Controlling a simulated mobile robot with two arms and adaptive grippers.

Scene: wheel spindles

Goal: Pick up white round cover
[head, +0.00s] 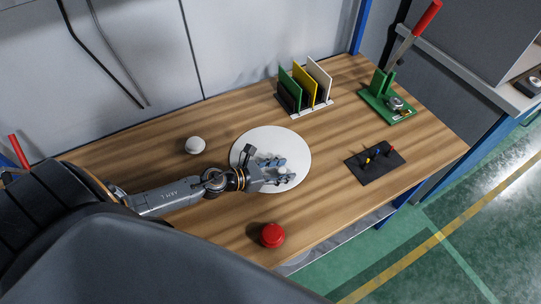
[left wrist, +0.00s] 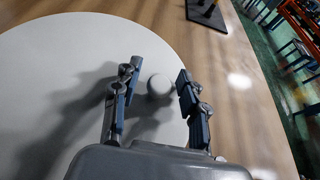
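A small white round cover (head: 284,179) is on the large white round disc (head: 256,134), partly hidden by my left gripper (head: 281,171). In the left wrist view, the cover (left wrist: 160,85) shows between the two fingertips of my left gripper (left wrist: 157,82). The fingers are spread, with a visible gap on at least the right side; whether the left fingertip touches the cover I cannot tell. A second white round piece (head: 195,145) sits on the wooden table, left of the disc. My right gripper is not in view.
A red round piece (head: 272,235) is near the table's front edge. A dark mat (head: 371,173) with small coloured items lies to the right. A rack (head: 305,92) of green, yellow and white plates and a green toggle-clamp fixture (head: 385,98) stand at the back.

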